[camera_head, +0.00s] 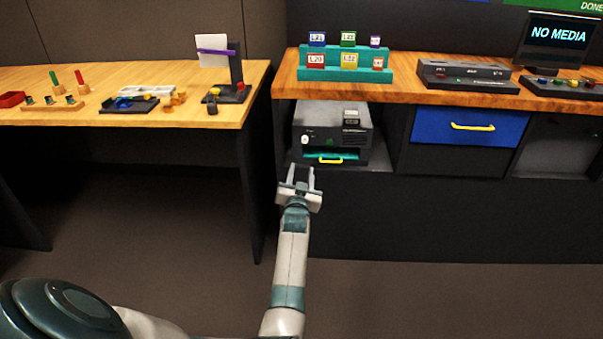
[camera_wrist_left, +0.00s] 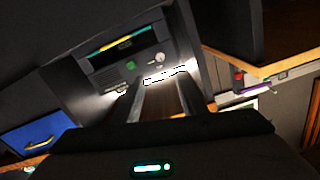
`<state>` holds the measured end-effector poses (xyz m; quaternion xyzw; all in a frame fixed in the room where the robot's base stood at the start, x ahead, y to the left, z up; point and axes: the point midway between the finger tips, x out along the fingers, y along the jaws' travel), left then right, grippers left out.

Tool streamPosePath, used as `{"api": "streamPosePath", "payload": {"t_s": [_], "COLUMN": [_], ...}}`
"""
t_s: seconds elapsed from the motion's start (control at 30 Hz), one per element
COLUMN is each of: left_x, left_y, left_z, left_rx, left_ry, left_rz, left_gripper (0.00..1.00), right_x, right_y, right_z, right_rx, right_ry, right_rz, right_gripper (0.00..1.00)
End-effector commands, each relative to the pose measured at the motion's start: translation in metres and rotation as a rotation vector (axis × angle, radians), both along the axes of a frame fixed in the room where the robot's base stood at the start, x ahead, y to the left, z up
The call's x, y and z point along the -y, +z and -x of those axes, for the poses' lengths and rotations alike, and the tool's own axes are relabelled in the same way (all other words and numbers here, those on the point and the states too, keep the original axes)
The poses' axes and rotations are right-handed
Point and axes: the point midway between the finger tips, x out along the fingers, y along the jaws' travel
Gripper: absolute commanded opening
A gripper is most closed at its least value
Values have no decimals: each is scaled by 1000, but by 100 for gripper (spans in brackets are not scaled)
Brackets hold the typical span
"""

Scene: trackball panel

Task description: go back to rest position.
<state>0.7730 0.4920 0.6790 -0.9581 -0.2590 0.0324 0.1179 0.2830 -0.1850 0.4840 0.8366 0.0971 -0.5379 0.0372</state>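My left gripper (camera_head: 301,177) is in front of the dark grey machine (camera_head: 336,124) that sits in the open bay under the right-hand counter. Its two fingers stand apart with nothing visible between them. In the left wrist view, the two fingers (camera_wrist_left: 164,98) also show apart and point toward the same machine (camera_wrist_left: 122,58). The machine has a green button, a round pale knob and a teal slot with a yellow handle (camera_head: 331,160). I cannot tell the exact gap between the fingertips and the machine. My right gripper is not in view.
A blue drawer (camera_head: 468,128) with a yellow handle is right of the bay. The wooden counter (camera_head: 400,88) above holds a teal rack (camera_head: 346,68) of labelled cartridges and dark consoles. The left table (camera_head: 150,118) holds small parts and a stand. The floor between is clear.

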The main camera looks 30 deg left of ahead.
Motion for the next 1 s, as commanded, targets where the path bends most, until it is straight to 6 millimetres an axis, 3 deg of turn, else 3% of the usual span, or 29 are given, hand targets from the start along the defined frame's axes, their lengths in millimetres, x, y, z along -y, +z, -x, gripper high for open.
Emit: {"api": "streamPosePath", "payload": {"t_s": [0.4,0.57,0.77,1.0], "left_x": [0,3,19,72], "left_y": [-1,-11,-44,-104], "left_z": [1,11,48,125], "left_rx": [-2,-30,-131,-334], "left_ry": [0,-9,-51,-150], "left_rz": [0,4,26,94], "left_gripper": [38,38,38,38], "right_x": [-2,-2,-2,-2], "right_y": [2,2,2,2], "right_z": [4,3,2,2], "right_rx": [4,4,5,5], "right_ry": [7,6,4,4], "right_rz": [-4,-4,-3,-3], "right_gripper": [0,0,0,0]}}
